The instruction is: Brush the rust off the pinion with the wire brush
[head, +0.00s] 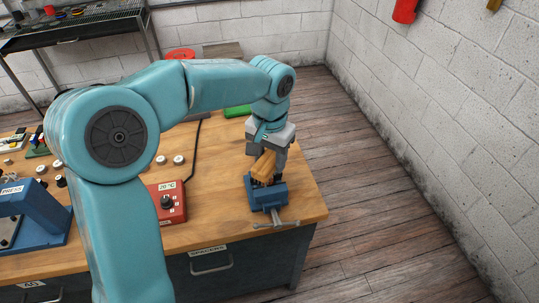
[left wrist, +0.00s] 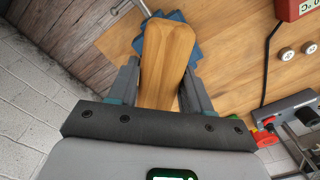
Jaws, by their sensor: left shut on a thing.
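My left gripper (head: 267,158) points down over the right end of the workbench. It is shut on the wooden handle of the wire brush (head: 264,164), which sits tilted between the fingers just above the blue vise (head: 268,194). In the left wrist view the broad wooden brush back (left wrist: 166,58) lies between the two fingers (left wrist: 158,88) and covers most of the blue vise (left wrist: 194,50) behind it. The bristles are hidden or too small to make out. I cannot make out the pinion; the brush and gripper cover the vise jaws. My right gripper is not in view.
A red control box (head: 168,203) with a dial stands on the bench left of the vise. A blue press (head: 30,212) is at the far left. Small round parts (head: 178,160) lie between. The bench edge and open floor (head: 400,200) are to the right.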

